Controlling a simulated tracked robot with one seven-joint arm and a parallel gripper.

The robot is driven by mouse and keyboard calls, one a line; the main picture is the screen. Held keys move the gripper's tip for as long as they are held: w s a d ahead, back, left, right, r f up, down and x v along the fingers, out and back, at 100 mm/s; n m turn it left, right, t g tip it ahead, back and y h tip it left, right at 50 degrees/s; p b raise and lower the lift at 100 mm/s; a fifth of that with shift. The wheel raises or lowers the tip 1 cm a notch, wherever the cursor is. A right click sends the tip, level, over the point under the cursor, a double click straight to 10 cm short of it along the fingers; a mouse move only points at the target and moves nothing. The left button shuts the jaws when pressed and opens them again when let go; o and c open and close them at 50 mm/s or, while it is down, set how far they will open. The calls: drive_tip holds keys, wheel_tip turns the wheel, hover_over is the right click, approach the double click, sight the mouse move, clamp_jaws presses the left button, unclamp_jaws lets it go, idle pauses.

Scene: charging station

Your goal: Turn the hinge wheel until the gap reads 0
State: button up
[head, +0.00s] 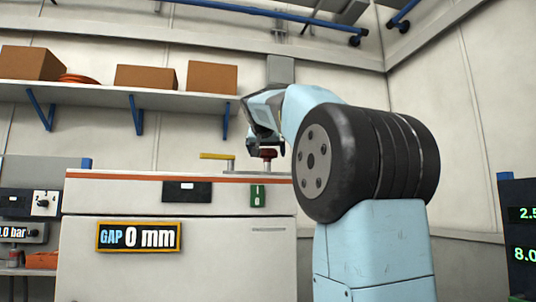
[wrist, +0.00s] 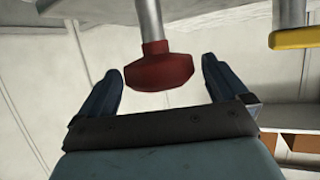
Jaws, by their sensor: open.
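The gap display (head: 139,237) on the front of the white cabinet (head: 200,265) reads "GAP 0 mm". A small red wheel or knob (head: 268,153) stands on a short post on top of the cabinet. In the wrist view the red knob (wrist: 160,70) sits on a grey metal stem, between and beyond my two fingers. My gripper (wrist: 160,80) is open, with a finger on each side of the knob and a visible space at both sides. In the head view my gripper (head: 266,145) is at the knob, partly hidden by my arm.
A yellow handle (head: 216,156) stands left of the knob; it also shows in the wrist view (wrist: 298,38). A shelf (head: 110,92) with brown boxes (head: 212,77) hangs above. A dark panel with green digits (head: 520,235) is at the right. A gauge box (head: 22,232) is at the left.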

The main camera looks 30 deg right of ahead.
drive_tip(key=shift+w+d+f, duration=0.25)
drive_tip(key=shift+w+d, duration=0.15)
drive_tip(key=shift+w, duration=0.15)
drive_tip(key=c, duration=1)
drive_tip(key=shift+o, duration=0.2)
drive_tip(key=shift+m+g+h, duration=0.8)
drive_tip(key=shift+m, duration=0.2)
drive_tip(key=o, duration=1)
drive_tip(key=shift+c, duration=0.2)
